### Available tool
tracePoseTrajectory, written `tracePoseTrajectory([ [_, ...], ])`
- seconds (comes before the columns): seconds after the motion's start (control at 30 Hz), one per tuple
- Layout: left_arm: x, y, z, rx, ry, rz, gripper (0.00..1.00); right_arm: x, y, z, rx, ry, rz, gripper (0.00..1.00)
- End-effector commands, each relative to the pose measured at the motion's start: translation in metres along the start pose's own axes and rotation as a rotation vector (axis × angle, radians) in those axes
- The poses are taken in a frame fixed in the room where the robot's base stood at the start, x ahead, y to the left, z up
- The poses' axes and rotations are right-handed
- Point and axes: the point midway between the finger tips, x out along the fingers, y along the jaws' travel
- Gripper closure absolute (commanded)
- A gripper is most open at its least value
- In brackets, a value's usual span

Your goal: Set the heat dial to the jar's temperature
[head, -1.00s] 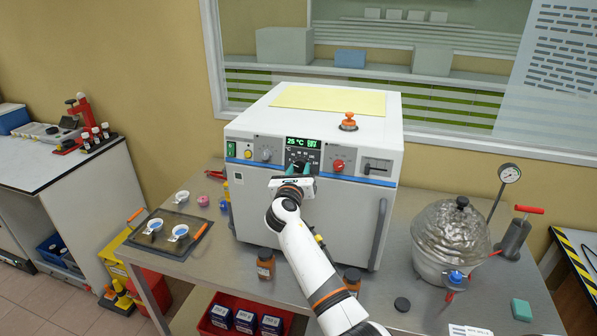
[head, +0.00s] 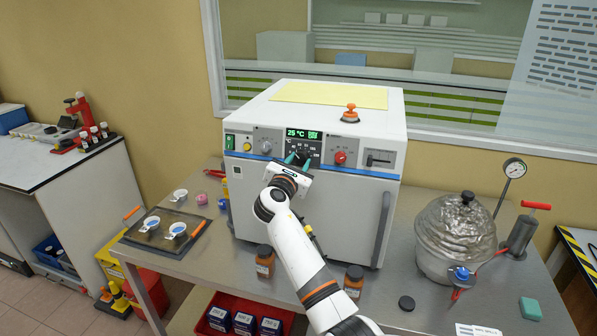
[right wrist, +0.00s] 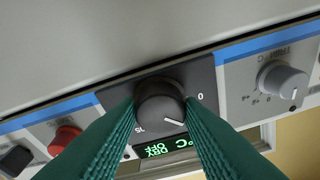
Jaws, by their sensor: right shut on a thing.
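The heat dial (right wrist: 160,100) is a dark round knob with a white pointer line, on the oven's black panel, below the green display (head: 304,134) reading "25 °C" in the head view. My right gripper (right wrist: 162,118) is shut on the dial, with one green finger on each side of it. My left gripper is out of view.
The white oven (head: 250,112) also carries a grey trim knob (right wrist: 283,80) and a red knob (head: 340,158). A tray (head: 160,240) with small white cups lies at left.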

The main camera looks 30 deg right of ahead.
Motion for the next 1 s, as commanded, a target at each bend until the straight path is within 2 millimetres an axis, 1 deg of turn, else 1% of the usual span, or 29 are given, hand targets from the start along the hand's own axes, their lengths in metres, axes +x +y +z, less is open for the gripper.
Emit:
tracePoseTrajectory([
  [0.03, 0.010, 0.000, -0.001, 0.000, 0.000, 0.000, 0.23, 0.000, 0.000, 0.005, 0.045, 0.002, 0.009, 0.89],
  [0.5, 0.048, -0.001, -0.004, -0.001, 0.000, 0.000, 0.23, -0.001, -0.003, 0.004, 0.482, 0.023, 0.108, 0.89],
  [0.8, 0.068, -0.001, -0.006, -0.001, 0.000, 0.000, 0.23, 0.000, -0.004, 0.003, 0.745, 0.036, 0.169, 0.89],
  [1.0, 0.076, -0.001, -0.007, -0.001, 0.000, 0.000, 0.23, 0.000, -0.005, 0.002, 0.883, 0.043, 0.200, 0.89],
])
